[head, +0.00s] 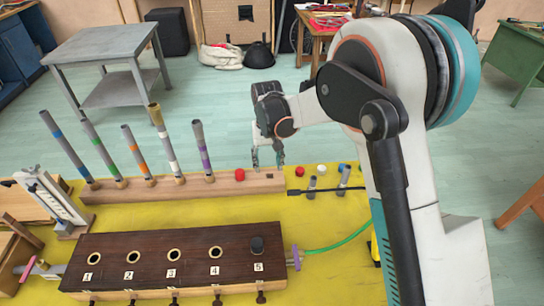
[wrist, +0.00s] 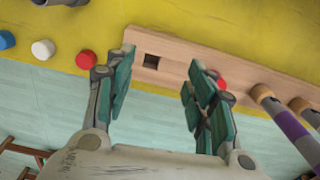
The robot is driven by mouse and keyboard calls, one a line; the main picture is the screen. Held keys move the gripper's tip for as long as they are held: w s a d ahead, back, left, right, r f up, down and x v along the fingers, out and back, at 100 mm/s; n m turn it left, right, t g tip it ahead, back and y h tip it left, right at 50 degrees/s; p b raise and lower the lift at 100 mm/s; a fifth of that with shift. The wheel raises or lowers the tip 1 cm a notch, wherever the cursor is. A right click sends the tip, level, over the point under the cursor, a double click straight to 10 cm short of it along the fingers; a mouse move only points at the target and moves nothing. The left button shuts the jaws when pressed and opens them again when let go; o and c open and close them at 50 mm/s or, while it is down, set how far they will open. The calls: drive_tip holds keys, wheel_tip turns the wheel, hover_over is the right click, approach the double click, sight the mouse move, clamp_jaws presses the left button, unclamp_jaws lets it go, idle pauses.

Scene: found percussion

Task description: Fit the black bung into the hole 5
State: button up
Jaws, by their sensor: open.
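The black bung (head: 257,245) stands upright at hole 5, at the right end of the dark wooden box (head: 190,247) in the head view. Its top sticks up above the lid; how deep it sits cannot be told. Holes 1 to 4 show as open rings. My gripper (head: 267,160) is well behind the box, above the right end of the pale wooden rack (head: 110,195). In the wrist view my gripper (wrist: 160,62) is open and empty, its fingers spread over the rack beside a square hole (wrist: 151,61). The bung is not in the wrist view.
Several striped tubes (head: 203,150) stand in the rack, with a red bung (head: 240,174) beside them. White (wrist: 43,49) and blue (wrist: 6,40) bungs lie on the yellow tabletop (head: 330,222). A green hose (head: 338,243) leaves the box's right end. A metal stand (head: 52,203) is at left.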

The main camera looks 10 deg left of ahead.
drive_tip(key=shift+w+d+f+m, duration=0.15)
drive_tip(key=shift+w+f, duration=0.1)
drive_tip(key=shift+w, duration=0.35)
drive_tip(key=shift+w+f+m, duration=0.15)
drive_tip(key=shift+w+f, duration=0.1)
drive_tip(key=shift+w, duration=0.35)
drive_tip(key=shift+r, duration=0.1)
